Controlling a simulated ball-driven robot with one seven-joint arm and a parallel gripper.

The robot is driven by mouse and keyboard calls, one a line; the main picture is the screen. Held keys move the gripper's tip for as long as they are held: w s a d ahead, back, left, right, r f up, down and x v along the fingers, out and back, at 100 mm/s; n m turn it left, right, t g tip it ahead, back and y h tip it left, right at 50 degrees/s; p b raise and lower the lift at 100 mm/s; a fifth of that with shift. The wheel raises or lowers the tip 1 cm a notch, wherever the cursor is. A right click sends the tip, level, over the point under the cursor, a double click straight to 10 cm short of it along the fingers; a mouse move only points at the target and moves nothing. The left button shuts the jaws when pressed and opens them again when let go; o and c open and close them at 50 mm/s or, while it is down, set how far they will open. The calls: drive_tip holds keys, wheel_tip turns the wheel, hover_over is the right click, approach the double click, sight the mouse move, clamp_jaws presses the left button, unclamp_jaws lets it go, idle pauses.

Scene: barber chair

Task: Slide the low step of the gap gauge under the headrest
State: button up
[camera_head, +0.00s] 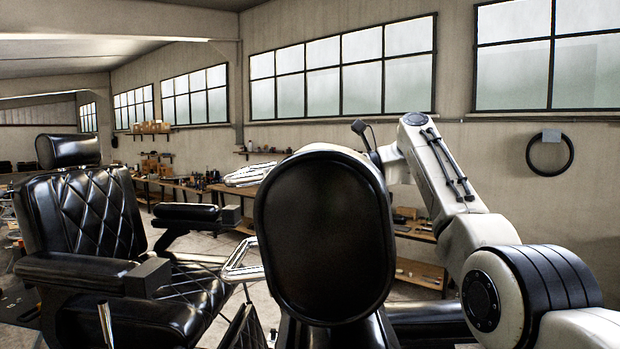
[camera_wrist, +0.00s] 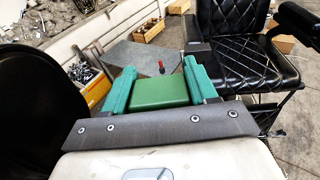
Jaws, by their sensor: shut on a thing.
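My gripper (camera_wrist: 159,70) shows in the wrist view with two teal fingers, shut on a green block (camera_wrist: 160,92), which appears to be the gap gauge. Its steps cannot be made out. No contact between gauge and pad shows.
Another black barber chair (camera_head: 85,215) with a quilted back stands at left; a quilted chair also shows in the wrist view (camera_wrist: 240,60). Workbenches line the wall. A grey panel (camera_wrist: 140,57) and a wooden box (camera_wrist: 148,31) lie beyond the fingers.

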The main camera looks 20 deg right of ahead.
drive_tip(key=shift+s+d+f+b, duration=0.1)
drive_tip(key=shift+s+f, duration=0.15)
drive_tip(key=shift+f, duration=0.8)
drive_tip(key=shift+s+d+f+b, duration=0.1)
drive_tip(key=shift+s+d+f, duration=0.1)
drive_tip(key=shift+f, duration=0.8)
drive_tip(key=shift+s+d+f+b, duration=0.1)
drive_tip(key=shift+s+f, duration=0.15)
drive_tip(key=shift+f, duration=0.8)
drive_tip(key=shift+s+a+b, duration=0.1)
drive_tip(key=shift+s+b, duration=0.05)
drive_tip(key=shift+b, duration=0.4)
drive_tip(key=shift+s+a+b, duration=0.25)
drive_tip(key=shift+s+b, duration=0.5)
drive_tip(key=shift+b, duration=1.15)
drive_tip(key=shift+s+a+b, duration=0.25)
drive_tip(key=shift+s+b, duration=0.45)
drive_tip(key=shift+b, duration=1.2)
drive_tip(key=shift+s+a+f+b, duration=0.1)
drive_tip(key=shift+s+a+b, duration=0.15)
drive_tip(key=shift+s+b, duration=0.4)
drive_tip(key=shift+s+a+b, duration=0.2)
drive_tip(key=shift+s+b, duration=0.4)
drive_tip(key=o, duration=1.2)
drive_tip(key=shift+c, duration=0.2)
drive_tip(key=shift+w+r+p, duration=0.1)
drive_tip(key=shift+r+p, duration=0.15)
drive_tip(key=shift+p, duration=0.65)
